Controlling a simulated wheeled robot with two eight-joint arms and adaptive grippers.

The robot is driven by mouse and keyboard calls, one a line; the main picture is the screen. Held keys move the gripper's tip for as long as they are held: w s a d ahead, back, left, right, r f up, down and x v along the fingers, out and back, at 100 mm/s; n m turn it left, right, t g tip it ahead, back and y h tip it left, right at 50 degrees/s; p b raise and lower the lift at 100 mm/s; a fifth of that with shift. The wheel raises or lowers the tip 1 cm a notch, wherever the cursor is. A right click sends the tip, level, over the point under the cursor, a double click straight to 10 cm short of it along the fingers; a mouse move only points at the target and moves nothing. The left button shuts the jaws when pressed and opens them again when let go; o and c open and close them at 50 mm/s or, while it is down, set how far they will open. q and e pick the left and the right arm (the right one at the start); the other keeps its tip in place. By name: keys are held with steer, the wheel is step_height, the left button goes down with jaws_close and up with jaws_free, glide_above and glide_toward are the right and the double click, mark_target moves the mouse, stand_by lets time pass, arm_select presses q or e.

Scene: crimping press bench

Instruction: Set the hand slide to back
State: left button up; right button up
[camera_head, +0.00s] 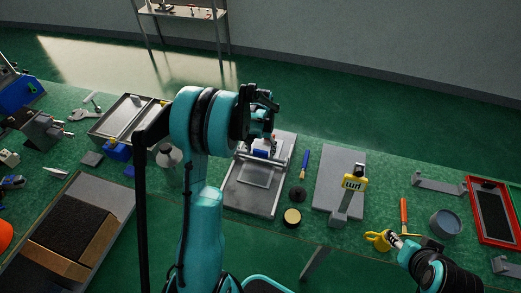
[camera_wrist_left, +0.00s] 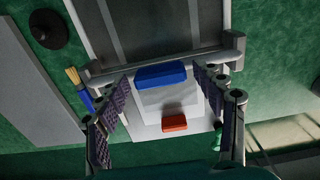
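The hand slide looks to be the carriage on the pale flat base (camera_head: 235,197) at mid-bench. In the left wrist view the carriage is a white block (camera_wrist_left: 172,100) with a blue pad (camera_wrist_left: 161,75) and a red pad (camera_wrist_left: 174,123). A metal crossbar (camera_wrist_left: 205,54) runs beside it. My left gripper (camera_head: 262,135) is over the far end of the base and hides part of it. In the wrist view my left gripper (camera_wrist_left: 164,94) has its fingers apart on either side of the block; contact is unclear. My right gripper (camera_head: 398,241) is at lower right, its fingers unclear.
A yellow object (camera_head: 378,240) is beside my right gripper. A grey bottle (camera_head: 168,157) stands left.

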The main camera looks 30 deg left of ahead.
arm_select(q)
jaws_close()
steer(key=s+d, duration=0.1)
steer(key=s, duration=0.3)
steer(key=s+d, duration=0.1)
steer(key=s, duration=0.4)
steer(key=s+d, duration=0.1)
steer(key=s, duration=0.4)
steer(key=shift+d+b, duration=0.2)
steer(key=shift+b, duration=0.1)
steer(key=shift+o, duration=1.8)
jaws_free()
steer(key=shift+r, duration=0.1)
step_height(320, 180, up, 12)
